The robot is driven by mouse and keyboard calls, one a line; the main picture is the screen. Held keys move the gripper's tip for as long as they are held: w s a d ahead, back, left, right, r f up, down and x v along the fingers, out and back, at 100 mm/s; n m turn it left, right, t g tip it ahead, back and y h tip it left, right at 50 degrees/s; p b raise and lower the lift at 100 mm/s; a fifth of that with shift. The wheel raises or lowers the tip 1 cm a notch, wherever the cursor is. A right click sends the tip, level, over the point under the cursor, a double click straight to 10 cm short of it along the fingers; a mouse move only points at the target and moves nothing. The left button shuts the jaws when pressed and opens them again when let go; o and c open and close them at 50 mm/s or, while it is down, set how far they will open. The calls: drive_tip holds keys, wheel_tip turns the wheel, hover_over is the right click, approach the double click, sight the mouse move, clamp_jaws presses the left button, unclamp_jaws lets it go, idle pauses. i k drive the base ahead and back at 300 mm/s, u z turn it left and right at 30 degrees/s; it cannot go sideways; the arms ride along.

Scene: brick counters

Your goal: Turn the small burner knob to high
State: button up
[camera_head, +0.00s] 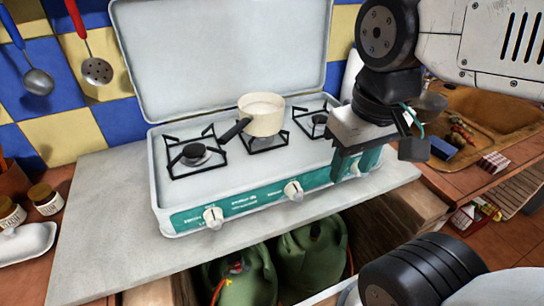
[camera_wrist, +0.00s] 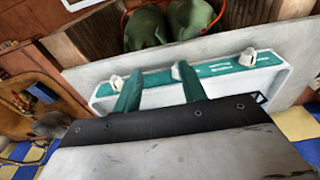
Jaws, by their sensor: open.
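The white gas stove has a teal front panel with three white knobs: a left knob (camera_head: 213,217), a middle knob (camera_head: 293,190) and a right knob (camera_head: 355,168). The right burner (camera_head: 320,119) looks smallest. My gripper (camera_head: 372,165) is open and empty at the stove's front right, close to the right knob and partly covering that end of the panel. In the wrist view, turned about, my gripper (camera_wrist: 158,72) has its fingers before the panel. The right knob (camera_wrist: 115,83) lies just outside the left finger; the middle knob (camera_wrist: 176,71) is beside the right fingertip. No contact is clear.
A cream saucepan (camera_head: 262,114) stands on the middle burner, its dark handle pointing left. The stove's lid (camera_head: 220,50) is raised behind. Green gas bottles (camera_head: 312,258) stand below the counter (camera_head: 110,225). A sink (camera_head: 490,110) is at the right. The counter's left part is clear.

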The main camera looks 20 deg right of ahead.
sight(291, 188)
drive_tip(key=k, duration=1.3)
